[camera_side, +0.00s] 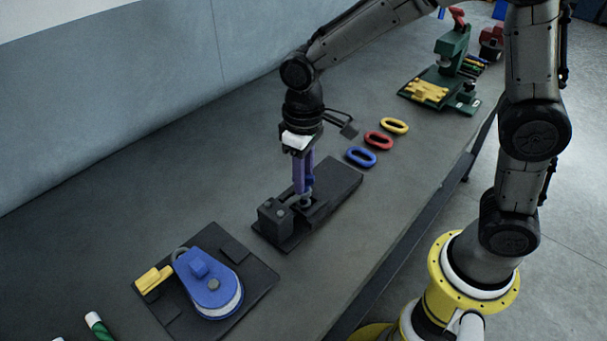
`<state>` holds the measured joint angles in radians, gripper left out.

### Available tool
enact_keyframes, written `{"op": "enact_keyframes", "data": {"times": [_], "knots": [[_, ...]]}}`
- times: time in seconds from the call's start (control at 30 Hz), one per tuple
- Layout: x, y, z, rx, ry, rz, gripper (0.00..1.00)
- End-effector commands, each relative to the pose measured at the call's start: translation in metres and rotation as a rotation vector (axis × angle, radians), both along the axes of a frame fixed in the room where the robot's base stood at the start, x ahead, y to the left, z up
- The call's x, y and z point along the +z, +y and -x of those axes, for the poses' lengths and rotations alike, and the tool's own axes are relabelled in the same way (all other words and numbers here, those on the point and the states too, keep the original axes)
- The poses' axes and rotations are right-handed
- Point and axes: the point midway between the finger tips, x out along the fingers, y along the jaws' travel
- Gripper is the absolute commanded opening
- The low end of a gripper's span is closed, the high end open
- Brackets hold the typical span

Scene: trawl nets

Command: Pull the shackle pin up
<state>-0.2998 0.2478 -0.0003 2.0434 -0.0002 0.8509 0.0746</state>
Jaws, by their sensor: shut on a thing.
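My gripper (303,184) points straight down over a dark fixture (338,187) in the middle of the bench. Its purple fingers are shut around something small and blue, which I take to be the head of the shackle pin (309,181). A grey metal shackle (306,201) shows just below the fingertips, in the fixture beside a dark block (275,218). The fingers hide most of the pin, so I cannot tell how far it sits in the shackle.
A blue pulley block (209,284) lies on a dark plate at the front left, with a yellow piece (153,279) beside it. Blue (361,157), red (378,140) and yellow (394,126) links lie behind the fixture. A green press (450,67) stands farther back.

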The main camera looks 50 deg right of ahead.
Motion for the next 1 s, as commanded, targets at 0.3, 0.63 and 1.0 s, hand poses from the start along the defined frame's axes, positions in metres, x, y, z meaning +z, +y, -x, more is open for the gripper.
{"op": "enact_keyframes", "data": {"times": [0.3,0.63,1.0], "knots": [[0.001,0.000,0.000,0.000,-0.002,-0.001,0.00],[0.036,0.000,-0.001,-0.001,-0.004,-0.002,0.00],[0.037,0.000,-0.001,0.000,-0.005,-0.002,0.55]]}}
